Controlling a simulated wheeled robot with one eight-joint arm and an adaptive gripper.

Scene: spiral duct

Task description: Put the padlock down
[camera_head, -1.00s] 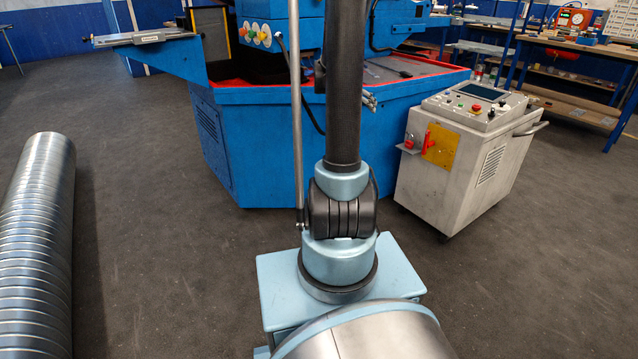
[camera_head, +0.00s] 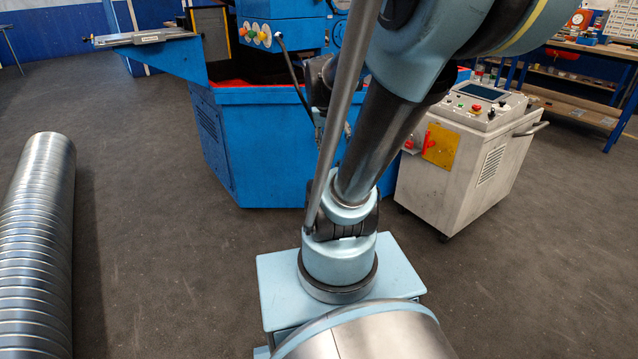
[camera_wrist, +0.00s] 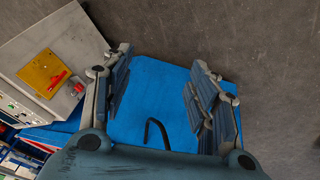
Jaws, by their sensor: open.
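My gripper (camera_wrist: 163,72) shows in the wrist view with its two fingers spread wide and nothing between them. A blue surface lies beyond the fingers. In the wrist view the red piece (camera_wrist: 58,79) shows on the left, apart from my fingers.
The blue machine (camera_head: 240,150) stands ahead, with the grey control cabinet (camera_head: 470,165) to its right. A ribbed spiral duct (camera_head: 38,240) lies at the left. A black bent cable or hose (camera_wrist: 155,130) shows below the fingers. Dark floor is clear between duct and machine.

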